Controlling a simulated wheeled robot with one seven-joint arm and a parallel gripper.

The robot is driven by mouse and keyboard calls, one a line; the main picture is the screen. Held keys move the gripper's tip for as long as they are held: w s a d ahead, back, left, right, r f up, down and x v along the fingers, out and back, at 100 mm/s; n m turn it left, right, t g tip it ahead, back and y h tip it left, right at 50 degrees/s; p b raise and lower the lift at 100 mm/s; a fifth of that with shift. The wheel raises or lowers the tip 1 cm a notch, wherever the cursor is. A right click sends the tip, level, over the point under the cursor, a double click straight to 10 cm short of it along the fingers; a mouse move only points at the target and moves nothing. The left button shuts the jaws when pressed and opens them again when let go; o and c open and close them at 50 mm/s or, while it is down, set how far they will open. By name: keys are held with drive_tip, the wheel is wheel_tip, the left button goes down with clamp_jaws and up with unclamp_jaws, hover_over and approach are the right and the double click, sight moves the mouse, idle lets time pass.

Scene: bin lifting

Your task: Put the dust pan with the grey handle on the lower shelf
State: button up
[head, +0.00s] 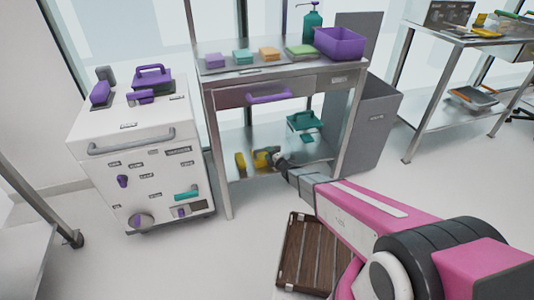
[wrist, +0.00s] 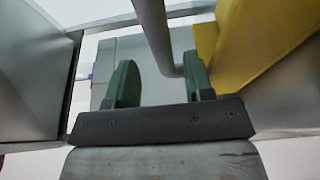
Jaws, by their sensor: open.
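A yellow dust pan (head: 262,158) is at the lower shelf (head: 240,176) of the metal table, beside the tip of my gripper (head: 281,162). In the wrist view its yellow body (wrist: 265,35) fills the upper right, and a grey bar (wrist: 155,35), which looks like its handle, runs down between my green fingertips (wrist: 160,82). My gripper is open, with a gap on either side of the bar. Whether the pan rests fully on the shelf is hard to tell. A second small yellow item (head: 240,161) stands to its left.
A teal caddy (head: 304,121) is at the back right of the lower shelf. A drawer with a purple handle (head: 268,96) is above. A white cabinet (head: 130,150) stands left, a grey bin (head: 372,125) right, and a brown slatted crate (head: 303,252) on the floor.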

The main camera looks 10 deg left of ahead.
drive_tip(key=v, duration=1)
drive_tip(key=w+d+r+m+h, duration=0.2)
drive_tip(key=d+r+m+h, duration=0.2)
drive_tip(key=d+m+h, duration=0.5)
drive_tip(key=w+d+r+m+h, duration=0.1)
drive_tip(key=d+r+m+h, duration=0.4)
drive_tip(key=d, duration=0.8)
drive_tip(key=s+d+r+m+g, duration=0.4)
drive_tip(key=s+d+m+g, duration=0.1)
drive_tip(key=s, duration=0.4)
drive_tip(key=s+d+r+m+g, duration=0.5)
drive_tip(key=s+d+m+g, duration=0.1)
drive_tip(key=s+m, duration=0.3)
drive_tip(key=shift+s+d+r+g, duration=0.25)
drive_tip(key=shift+s+d, duration=0.3)
drive_tip(key=shift+d, duration=0.3)
drive_tip(key=shift+d+f, duration=0.1)
